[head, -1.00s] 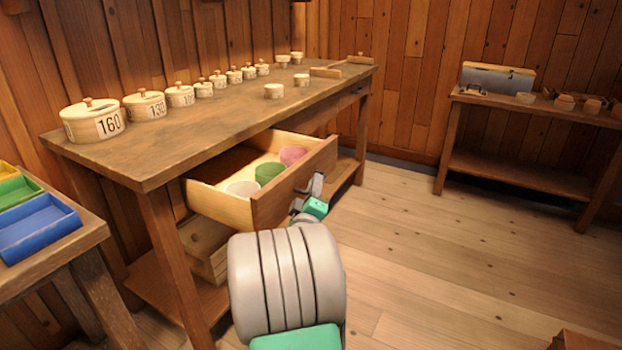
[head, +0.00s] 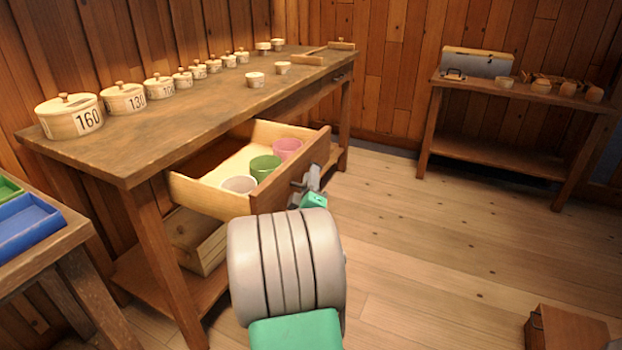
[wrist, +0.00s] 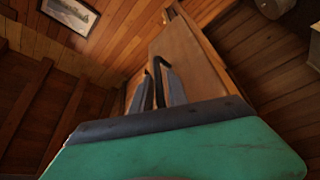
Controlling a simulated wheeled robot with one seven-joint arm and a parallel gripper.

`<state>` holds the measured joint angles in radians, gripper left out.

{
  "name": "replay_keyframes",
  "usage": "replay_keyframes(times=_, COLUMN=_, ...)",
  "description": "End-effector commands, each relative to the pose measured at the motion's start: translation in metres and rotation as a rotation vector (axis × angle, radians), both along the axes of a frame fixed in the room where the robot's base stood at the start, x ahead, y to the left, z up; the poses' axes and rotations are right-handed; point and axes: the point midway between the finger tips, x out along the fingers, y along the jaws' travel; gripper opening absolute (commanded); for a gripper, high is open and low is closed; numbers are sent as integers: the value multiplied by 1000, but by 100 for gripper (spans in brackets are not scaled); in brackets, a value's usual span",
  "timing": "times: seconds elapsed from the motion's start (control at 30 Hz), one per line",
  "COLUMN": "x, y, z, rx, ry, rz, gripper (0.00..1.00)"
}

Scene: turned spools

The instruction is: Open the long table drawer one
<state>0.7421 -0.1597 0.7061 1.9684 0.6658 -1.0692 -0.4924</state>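The long table (head: 185,120) stands at the left. Its drawer (head: 205,195) is pulled well out, with a wooden front (head: 318,152), and holds a white cup (head: 238,184), a green cup (head: 264,167) and a pink cup (head: 287,148). My gripper (head: 305,186) is at the drawer's front, partly hidden by my own arm in the head view. In the wrist view, my gripper's fingers (wrist: 158,90) stand close on both sides of the dark handle (wrist: 156,68) and appear shut on it.
Several numbered lidded pots (head: 124,98) line the tabletop. A wooden box (head: 568,330) is on the floor at lower right. A second table (head: 500,150) stands at the back right. The floor between is clear.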

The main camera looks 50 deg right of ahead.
Motion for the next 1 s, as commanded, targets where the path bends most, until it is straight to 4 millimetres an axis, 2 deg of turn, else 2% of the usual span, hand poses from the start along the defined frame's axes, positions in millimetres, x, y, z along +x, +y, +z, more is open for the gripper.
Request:
replay_keyframes(times=0.17, x=-2, y=3, z=-1, rx=-1, ry=0, rz=-1, gripper=20)
replay_keyframes(times=0.5, x=-29, y=54, z=-15, rx=0, ry=-1, rz=2, gripper=20)
replay_keyframes(times=0.6, x=-35, y=63, z=-16, rx=-1, ry=0, rz=2, gripper=20)
replay_keyframes(times=1.0, x=-38, y=66, z=-16, rx=0, ry=0, rz=0, gripper=20)
